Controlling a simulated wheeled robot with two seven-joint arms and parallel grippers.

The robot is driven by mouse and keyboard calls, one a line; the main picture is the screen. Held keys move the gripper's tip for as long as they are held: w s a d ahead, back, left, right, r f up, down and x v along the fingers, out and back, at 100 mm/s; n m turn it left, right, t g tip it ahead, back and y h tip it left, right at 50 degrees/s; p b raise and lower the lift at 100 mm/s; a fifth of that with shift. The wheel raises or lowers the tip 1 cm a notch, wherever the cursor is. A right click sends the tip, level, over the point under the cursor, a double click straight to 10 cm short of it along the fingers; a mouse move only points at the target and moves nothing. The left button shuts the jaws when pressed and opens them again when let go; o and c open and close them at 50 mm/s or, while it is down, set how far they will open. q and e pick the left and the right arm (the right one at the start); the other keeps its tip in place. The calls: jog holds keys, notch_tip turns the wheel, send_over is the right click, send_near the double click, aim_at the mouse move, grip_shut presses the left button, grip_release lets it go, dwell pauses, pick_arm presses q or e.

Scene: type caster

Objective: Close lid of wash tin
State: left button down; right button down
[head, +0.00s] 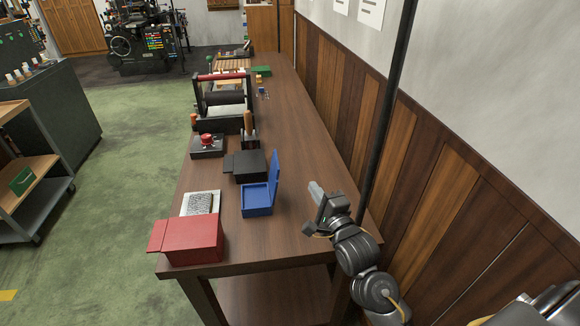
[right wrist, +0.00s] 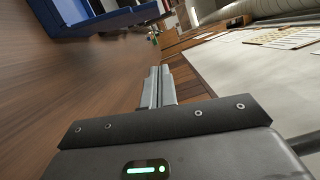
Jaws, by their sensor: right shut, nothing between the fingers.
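A blue tin (head: 257,203) stands on the wooden table with its lid (head: 274,175) raised, upright along the tin's right side; this is the tin I take as the wash tin. Its blue body also shows at the top left of the right wrist view (right wrist: 100,22). My right gripper (head: 315,190) is over the table, right of the raised lid and apart from it. Its fingers (right wrist: 157,75) are together with nothing between them. My left gripper is not in view.
A red box (head: 190,240) sits at the table's near left corner, with a type tray (head: 201,203) behind it. A black box (head: 247,166) stands just behind the blue tin. A dark vertical pole (head: 386,110) and the panelled wall (head: 430,175) are close on the right.

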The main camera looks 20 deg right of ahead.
aim_at(274, 176)
jog(key=w+a+r+p, duration=0.1)
jog(key=w+a+p, duration=0.3)
jog(key=w, duration=0.7)
jog(key=shift+r, duration=0.1)
dwell(0.4)
